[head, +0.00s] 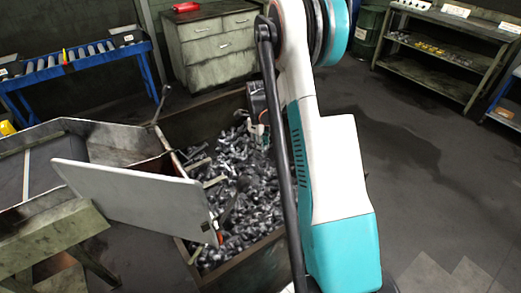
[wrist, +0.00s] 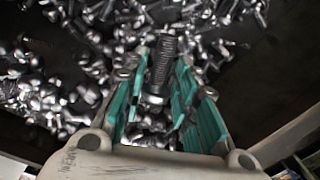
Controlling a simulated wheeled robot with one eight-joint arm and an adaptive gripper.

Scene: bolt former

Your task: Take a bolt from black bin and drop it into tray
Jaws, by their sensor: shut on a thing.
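My gripper (wrist: 164,80) shows in the wrist view with its teal fingers on both sides of a dark threaded bolt (wrist: 162,62). The fingers are shut on this bolt, which lies lengthwise between them, its head towards the palm. In the head view my arm hides most of the gripper, which is over the black bin (head: 255,268). The bin is filled with many loose metal bolts (head: 235,185), which also fill much of the wrist view (wrist: 85,55). A grey metal tray (head: 110,135) with raised sides stands left of the bin.
A flat light panel (head: 135,195) slants between the tray and bin. A drawer cabinet (head: 212,45) stands behind the bin. A blue roller conveyor (head: 75,65) is at the back left, and a shelf (head: 440,50) is at the back right. The floor (head: 430,170) on the right is clear.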

